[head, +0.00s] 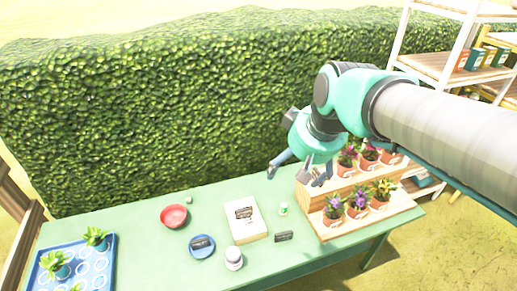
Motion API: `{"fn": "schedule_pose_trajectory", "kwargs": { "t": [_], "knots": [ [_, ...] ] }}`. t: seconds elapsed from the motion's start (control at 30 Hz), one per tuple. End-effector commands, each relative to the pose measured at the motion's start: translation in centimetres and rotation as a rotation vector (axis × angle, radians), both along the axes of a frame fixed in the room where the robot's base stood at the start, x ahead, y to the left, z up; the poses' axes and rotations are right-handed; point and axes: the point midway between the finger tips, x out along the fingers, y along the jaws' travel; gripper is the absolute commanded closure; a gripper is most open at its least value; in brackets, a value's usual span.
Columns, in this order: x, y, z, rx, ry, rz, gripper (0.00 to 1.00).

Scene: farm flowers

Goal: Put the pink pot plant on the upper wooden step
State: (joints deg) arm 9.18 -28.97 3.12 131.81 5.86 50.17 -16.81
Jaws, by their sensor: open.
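My gripper (292,175) is open and hangs above the green table, just left of the stepped wooden stand. I see nothing between its fingers. The upper wooden step (318,198) holds potted plants with pink-magenta flowers, one (346,158) close to the gripper and one (369,154) right of it. A third pot on that step is partly hidden by my arm. The lower step (345,230) holds pots with purple flowers (333,208), (358,204) and a yellow one (382,191). I cannot tell which plant is the pink one meant.
A hedge (150,110) stands behind; shelves (440,68) stand right.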

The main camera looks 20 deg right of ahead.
Motion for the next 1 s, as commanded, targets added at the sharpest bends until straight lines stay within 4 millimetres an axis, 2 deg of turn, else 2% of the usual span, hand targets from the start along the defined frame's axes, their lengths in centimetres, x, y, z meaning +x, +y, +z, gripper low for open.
{"fn": "schedule_pose_trajectory", "kwargs": {
  "t": [0.03, 0.2, 0.4, 0.6, 1.0],
  "knots": [
    [-1.5, 0.9, 0.1, 0.000, -0.011, -0.002, 0.13],
    [-5.7, 2.8, -0.4, 0.009, -0.035, -0.035, 0.13],
    [-9.0, 4.0, -1.2, 0.020, -0.058, -0.064, 0.13],
    [-10.2, 4.2, -1.7, 0.024, -0.065, -0.078, 0.13],
    [-10.2, 4.2, -2.0, 0.024, -0.065, -0.079, 0.13]
  ]
}}
